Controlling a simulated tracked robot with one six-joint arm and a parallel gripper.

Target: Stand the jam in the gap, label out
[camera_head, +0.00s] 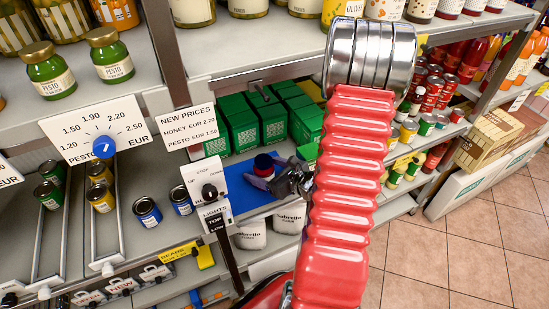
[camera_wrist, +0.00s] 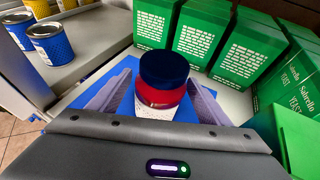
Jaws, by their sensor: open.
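The jam jar (camera_wrist: 163,92) has a dark blue lid, red contents and a white patterned label low on the side facing the wrist camera. It stands upright on a blue mat (camera_wrist: 120,92) on the shelf, in front of green boxes. It also shows in the head view (camera_head: 264,163), where its lower part is hidden by a finger. My gripper (camera_wrist: 161,97) is open, with one grey finger on each side of the jar; whether either touches it I cannot tell. The head view shows my gripper (camera_head: 268,175) low over the mat. I cannot make out a clear gap.
Green yeast boxes (camera_head: 243,126) stand in rows behind the jar, and a green box (camera_wrist: 284,128) is close at the right. Blue tins (camera_head: 148,212) stand at the left. A sign-bearing post (camera_head: 222,225) and white flour bags (camera_head: 250,234) are near my arm.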

